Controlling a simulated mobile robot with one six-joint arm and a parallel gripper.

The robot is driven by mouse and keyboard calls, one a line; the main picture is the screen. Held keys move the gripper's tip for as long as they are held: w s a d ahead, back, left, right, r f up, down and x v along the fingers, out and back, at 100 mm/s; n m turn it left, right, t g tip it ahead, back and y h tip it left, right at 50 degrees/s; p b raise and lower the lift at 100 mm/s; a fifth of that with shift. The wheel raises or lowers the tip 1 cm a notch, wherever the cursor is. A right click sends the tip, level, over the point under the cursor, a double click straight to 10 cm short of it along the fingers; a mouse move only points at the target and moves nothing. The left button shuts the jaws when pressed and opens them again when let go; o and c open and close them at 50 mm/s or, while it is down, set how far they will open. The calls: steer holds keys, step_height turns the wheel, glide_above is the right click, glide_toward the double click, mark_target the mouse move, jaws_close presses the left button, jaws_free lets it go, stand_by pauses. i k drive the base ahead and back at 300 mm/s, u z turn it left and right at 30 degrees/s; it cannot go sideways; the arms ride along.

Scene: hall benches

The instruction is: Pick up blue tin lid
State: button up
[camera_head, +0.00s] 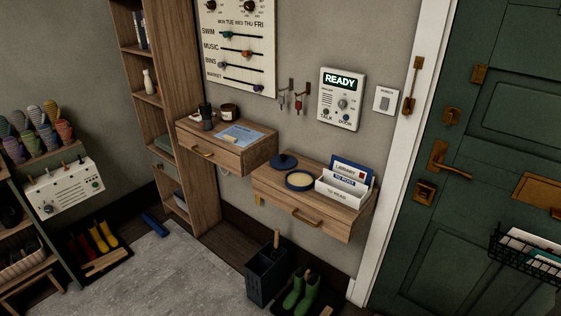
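A dark blue round lid (283,161) with a small knob lies on top of the right wooden wall drawer (265,179), near its back left. An open round tin (299,181) with a blue rim and a pale inside stands just in front and to the right of the lid. The lid appears to rest flat on the drawer top, apart from the tin's opening. My gripper is not in this view.
A white letter holder (342,190) stands right of the tin. The left wall drawer (223,160) carries a card, a jar and small dark items. Below stand a dark bin (267,280) and green boots (299,293).

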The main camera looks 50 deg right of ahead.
mark_target(282, 161)
steer(key=u, duration=0.05)
steer(key=i, duration=0.9)
steer(key=z, duration=0.05)
